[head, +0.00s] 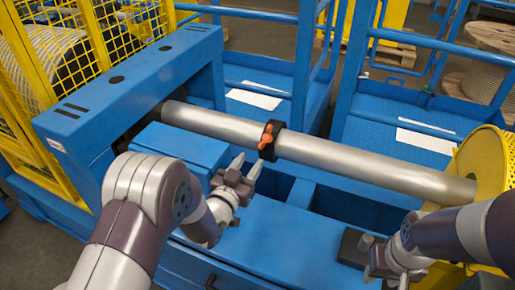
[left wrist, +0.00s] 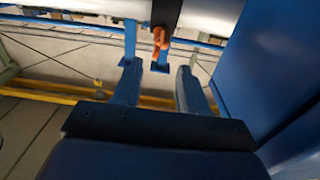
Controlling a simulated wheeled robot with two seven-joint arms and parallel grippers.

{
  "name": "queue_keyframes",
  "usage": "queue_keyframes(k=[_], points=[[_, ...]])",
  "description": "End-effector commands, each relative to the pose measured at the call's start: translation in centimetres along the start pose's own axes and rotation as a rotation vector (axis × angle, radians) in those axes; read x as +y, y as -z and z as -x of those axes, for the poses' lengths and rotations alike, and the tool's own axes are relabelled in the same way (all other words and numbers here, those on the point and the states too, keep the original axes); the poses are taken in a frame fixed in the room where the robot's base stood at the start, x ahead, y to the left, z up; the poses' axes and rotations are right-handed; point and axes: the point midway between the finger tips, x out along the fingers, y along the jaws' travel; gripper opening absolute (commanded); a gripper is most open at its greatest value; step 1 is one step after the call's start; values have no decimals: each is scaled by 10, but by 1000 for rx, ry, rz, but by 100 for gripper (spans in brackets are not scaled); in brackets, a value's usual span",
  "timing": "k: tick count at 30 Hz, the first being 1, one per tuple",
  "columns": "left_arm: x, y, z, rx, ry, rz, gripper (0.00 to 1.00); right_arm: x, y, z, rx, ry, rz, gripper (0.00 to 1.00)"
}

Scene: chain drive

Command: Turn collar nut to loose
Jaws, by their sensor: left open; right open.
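The collar nut is a black ring (head: 280,132) with an orange lever (head: 266,139) around a long grey shaft (head: 335,158). In the left wrist view, the black ring (left wrist: 167,10) is at the top, with the orange lever (left wrist: 160,38) hanging below it. My left gripper (head: 248,164) is open and empty, just below and in front of the collar. Its two fingers (left wrist: 158,80) point toward the lever, which appears between and beyond their tips, seemingly apart from them. My right gripper (head: 386,275) is open at the lower right, far from the collar; its fingertips are partly unclear.
A blue housing (head: 135,85) takes the shaft's left end; a yellow drum (head: 487,160) is at its right end. A blue box (head: 180,147) stands left of my left gripper. Blue railings (head: 305,50) rise behind the shaft.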

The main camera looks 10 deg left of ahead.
Motion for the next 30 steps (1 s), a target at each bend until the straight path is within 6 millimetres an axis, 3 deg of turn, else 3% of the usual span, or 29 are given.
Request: queue_keyframes(k=[6,12,24,25,28,29,30], points=[[0,-1,-54,0,1,-1,42,0,-1,-6,-1,0,0,43],[0,-1,-84,-1,1,-1,42,0,-1,-8,-1,0,0,43],[-1,0,-95,-1,3,0,42,0,-1,-9,-1,0,0,43],[-1,0,-94,-1,3,0,39,0,-1,-9,-1,0,0,43],[-1,0,-94,-1,2,0,7,0,-1,-9,-1,0,0,43],[-1,0,-94,-1,2,0,0,0,-1,-9,-1,0,0,43],[-1,0,-94,-1,3,0,0,0,-1,-9,-1,0,0,43]])
